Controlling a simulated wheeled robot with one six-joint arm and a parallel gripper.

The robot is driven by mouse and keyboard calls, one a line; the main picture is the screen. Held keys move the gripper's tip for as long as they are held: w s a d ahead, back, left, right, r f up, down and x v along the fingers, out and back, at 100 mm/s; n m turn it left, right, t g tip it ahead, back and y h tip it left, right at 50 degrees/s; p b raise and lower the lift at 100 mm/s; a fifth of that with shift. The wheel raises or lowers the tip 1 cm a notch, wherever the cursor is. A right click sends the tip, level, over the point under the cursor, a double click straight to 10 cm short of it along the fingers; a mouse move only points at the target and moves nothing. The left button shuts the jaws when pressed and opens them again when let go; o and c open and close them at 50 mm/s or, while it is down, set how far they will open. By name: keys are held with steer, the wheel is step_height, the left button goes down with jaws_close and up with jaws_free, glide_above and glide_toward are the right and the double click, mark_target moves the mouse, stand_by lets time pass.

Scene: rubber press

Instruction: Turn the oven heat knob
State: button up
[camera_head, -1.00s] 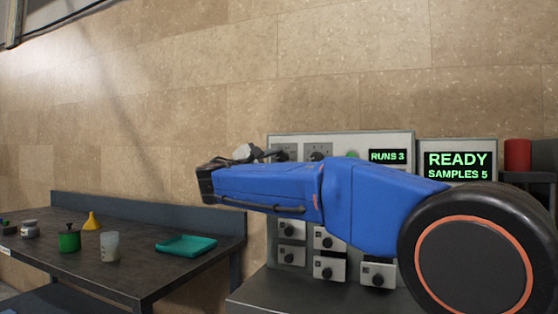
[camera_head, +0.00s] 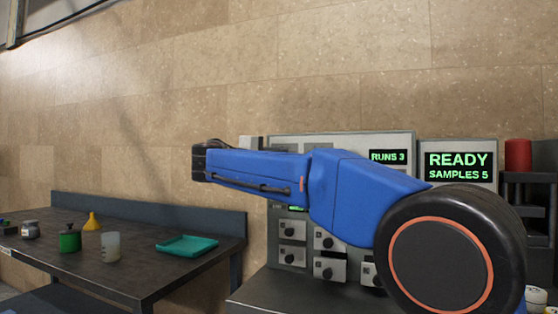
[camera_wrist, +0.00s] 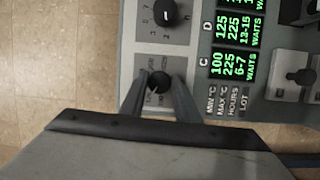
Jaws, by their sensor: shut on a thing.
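A dark round knob (camera_wrist: 159,81) on a pale plate of the panel (camera_wrist: 147,64) sits between the two fingers of my gripper (camera_wrist: 160,84) in the wrist view. The fingers close on it from both sides. The lettering around this knob is partly hidden and too small to read. A second black knob (camera_wrist: 167,13) with a white pointer mark sits above it, apart from the fingers. In the head view my blue arm crosses in front of the panel (camera_head: 340,138) and hides its upper knobs.
A green-lettered display (camera_wrist: 235,50) lies right of the knobs. Lower knob plates (camera_head: 328,268) show under my arm. A READY screen (camera_head: 458,165) and a red cylinder (camera_head: 518,154) stand right. A dark table (camera_head: 130,255) at left holds a teal tray (camera_head: 187,245) and small vessels.

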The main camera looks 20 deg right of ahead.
steer(key=shift+m, duration=0.3)
steer(key=o, duration=1.1)
steer(key=shift+c, duration=0.2)
steer(key=v, duration=1.7)
steer(key=shift+a, duration=0.2)
steer(key=shift+s+r, duration=0.1)
